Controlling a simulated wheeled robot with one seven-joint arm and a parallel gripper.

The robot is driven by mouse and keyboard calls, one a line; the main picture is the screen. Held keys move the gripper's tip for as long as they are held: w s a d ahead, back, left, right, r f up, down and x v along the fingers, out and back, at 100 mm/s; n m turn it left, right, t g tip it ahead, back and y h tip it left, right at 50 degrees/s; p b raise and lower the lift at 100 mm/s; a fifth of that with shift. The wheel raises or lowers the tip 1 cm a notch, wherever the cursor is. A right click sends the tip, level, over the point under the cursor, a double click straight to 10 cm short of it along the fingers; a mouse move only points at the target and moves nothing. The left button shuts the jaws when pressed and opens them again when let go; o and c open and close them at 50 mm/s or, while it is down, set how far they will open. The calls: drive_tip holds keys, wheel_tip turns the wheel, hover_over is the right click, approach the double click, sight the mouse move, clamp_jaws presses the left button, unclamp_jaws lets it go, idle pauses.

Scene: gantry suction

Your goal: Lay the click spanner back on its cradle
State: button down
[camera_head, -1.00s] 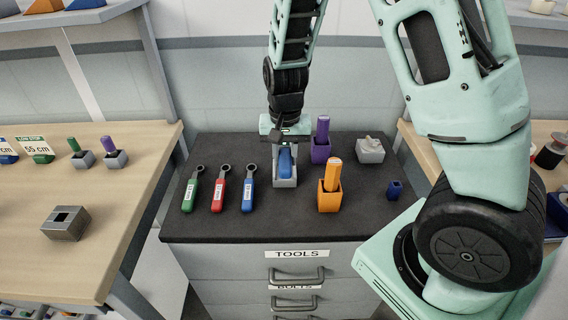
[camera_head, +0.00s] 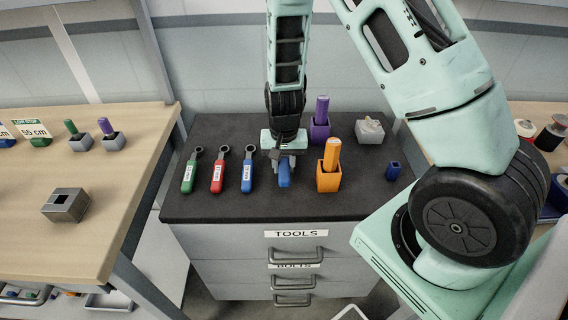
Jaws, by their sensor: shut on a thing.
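My gripper (camera_head: 284,153) points down over the middle of the dark cabinet top. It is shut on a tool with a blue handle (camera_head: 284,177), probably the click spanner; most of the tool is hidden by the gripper. A grey block (camera_head: 291,161), which may be the cradle, shows partly behind the handle. I cannot tell whether the tool touches it. Three ring spanners lie side by side to the left, with green (camera_head: 188,175), red (camera_head: 218,174) and blue (camera_head: 247,173) handles.
An orange holder (camera_head: 329,180) with an orange tool stands close to the right of my gripper. The front strip of the cabinet top (camera_head: 250,207) is clear.

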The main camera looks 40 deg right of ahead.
drive_tip(key=shift+f, duration=0.15)
drive_tip(key=c, duration=1.1)
unclamp_jaws()
wheel_tip(320, 180, up, 12)
drive_tip(key=s+a+r+n+y, duration=0.1)
drive_tip(key=s+a+r+n, duration=0.25)
drive_tip(key=a, duration=0.25)
drive_tip(key=s+a+r+n, duration=0.2)
drive_tip(key=s+a, duration=0.2)
drive_tip(key=a, duration=0.2)
drive_tip(key=s+a+r+n, duration=0.1)
drive_tip(key=s+a+n, duration=0.1)
drive_tip(key=s+n, duration=0.1)
drive_tip(key=s+a+r+n, duration=0.2)
drive_tip(key=s+n, duration=0.1)
drive_tip(key=s, duration=0.3)
drive_tip(key=s+a+r+n, duration=0.1)
drive_tip(key=s+a+n, duration=0.1)
drive_tip(key=s, duration=0.3)
drive_tip(key=shift+s+a+r+n, duration=0.2)
drive_tip(key=shift+a+r+n, duration=0.15)
drive_tip(key=shift+n, duration=0.2)
